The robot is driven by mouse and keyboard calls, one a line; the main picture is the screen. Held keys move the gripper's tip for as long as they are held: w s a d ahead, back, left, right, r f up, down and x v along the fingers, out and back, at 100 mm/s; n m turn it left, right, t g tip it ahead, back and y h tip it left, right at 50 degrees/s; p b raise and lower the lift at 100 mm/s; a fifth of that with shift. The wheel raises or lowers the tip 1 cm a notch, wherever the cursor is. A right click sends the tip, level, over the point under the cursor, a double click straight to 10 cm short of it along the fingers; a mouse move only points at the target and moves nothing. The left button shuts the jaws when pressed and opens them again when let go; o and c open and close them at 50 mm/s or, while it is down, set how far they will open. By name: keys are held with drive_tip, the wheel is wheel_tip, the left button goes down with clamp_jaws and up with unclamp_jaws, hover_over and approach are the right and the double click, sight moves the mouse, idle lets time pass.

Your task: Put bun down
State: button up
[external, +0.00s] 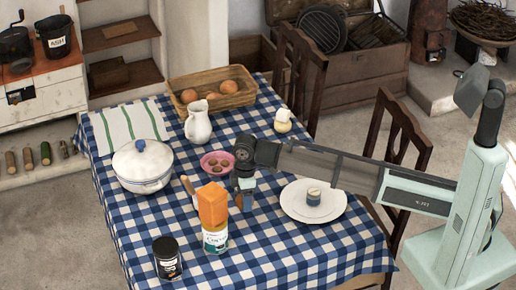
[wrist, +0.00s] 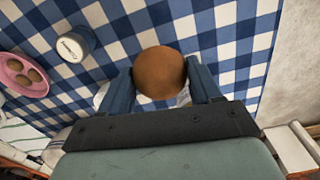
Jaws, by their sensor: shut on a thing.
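My gripper (wrist: 160,85) is shut on a round brown bun (wrist: 159,72), with a blue finger on each side of it. In the external view my gripper (external: 244,200) points down over the checked tablecloth (external: 290,250), between the orange block and the white plate. The bun cannot be made out in that view. Whether the bun touches the cloth is not clear. Part of something white shows behind the fingers in the wrist view.
An orange block (external: 212,204) stands on a can (external: 216,240) left of my gripper. A white plate (external: 299,211) with a small jar (external: 314,196) is right. A pink dish (external: 217,172) and basket (external: 177,101) are farther back. A black-lidded jar (external: 167,258) stands front left.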

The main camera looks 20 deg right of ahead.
drive_tip(key=s+d, duration=0.3)
drive_tip(key=s, duration=0.8)
drive_tip(key=m, duration=0.3)
approach(285, 250)
drive_tip(key=shift+w+a+f, duration=0.1)
drive_tip(key=shift+f, duration=1.45)
drive_tip(key=shift+w+f, duration=0.1)
drive_tip(key=shift+f, duration=1.5)
drive_tip(key=shift+f, duration=0.1)
drive_tip(key=shift+o, duration=1.3)
drive_tip(key=o, duration=0.5)
drive_tip(key=shift+c, duration=0.2)
wheel_tip(285, 250, up, 12)
